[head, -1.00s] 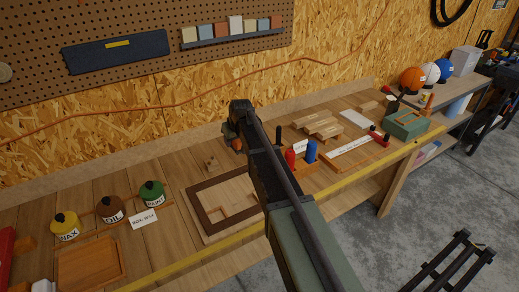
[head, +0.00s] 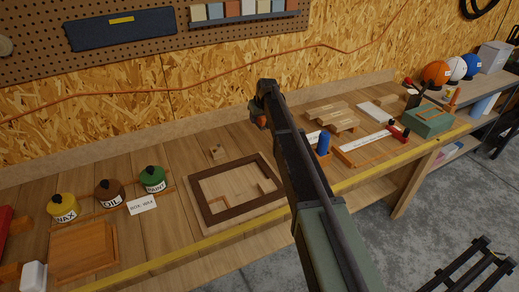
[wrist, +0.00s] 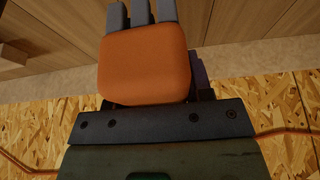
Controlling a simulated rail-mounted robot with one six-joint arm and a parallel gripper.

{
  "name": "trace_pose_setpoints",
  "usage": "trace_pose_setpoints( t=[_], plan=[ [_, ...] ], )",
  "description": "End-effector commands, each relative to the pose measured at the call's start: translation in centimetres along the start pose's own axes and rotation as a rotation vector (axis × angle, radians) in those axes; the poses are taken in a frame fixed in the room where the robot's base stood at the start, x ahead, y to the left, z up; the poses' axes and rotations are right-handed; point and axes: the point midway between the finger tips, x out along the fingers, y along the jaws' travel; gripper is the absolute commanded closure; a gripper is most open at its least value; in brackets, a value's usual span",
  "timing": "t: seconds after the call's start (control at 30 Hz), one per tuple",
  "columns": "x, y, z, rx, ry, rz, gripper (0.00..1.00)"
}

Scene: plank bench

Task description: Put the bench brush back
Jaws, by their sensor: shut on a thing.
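My gripper (head: 262,121) is above the back part of the bench, behind the dark-framed board, and my arm hides much of what lies below it. In the wrist view my gripper (wrist: 140,12) shows an orange rounded block with grey prongs beyond it at the top edge. It is shut on a narrow thing, taken to be the bench brush. The held thing is mostly out of frame, so its bristles and tilt cannot be told. No other brush is clearly visible on the bench.
The framed board (head: 236,195) lies left of my arm. Yellow (head: 63,207), brown (head: 109,193) and green (head: 152,179) pots stand at the left. Bare planks lie behind the pots.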

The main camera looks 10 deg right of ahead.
Motion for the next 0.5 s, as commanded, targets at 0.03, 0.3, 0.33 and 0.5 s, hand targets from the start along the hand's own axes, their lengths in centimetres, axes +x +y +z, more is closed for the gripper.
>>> trace_pose_setpoints(
  t=[0.03,0.3,0.33,0.5],
  plan=[
    [3.2,0.0,1.3,0.000,0.000,0.000,0.79],
    [4.6,0.0,1.9,0.000,0.000,0.000,0.79],
    [4.8,0.0,2.0,0.000,0.000,0.000,0.79],
    [8.2,0.0,3.5,0.000,0.000,0.000,0.79]
  ],
)
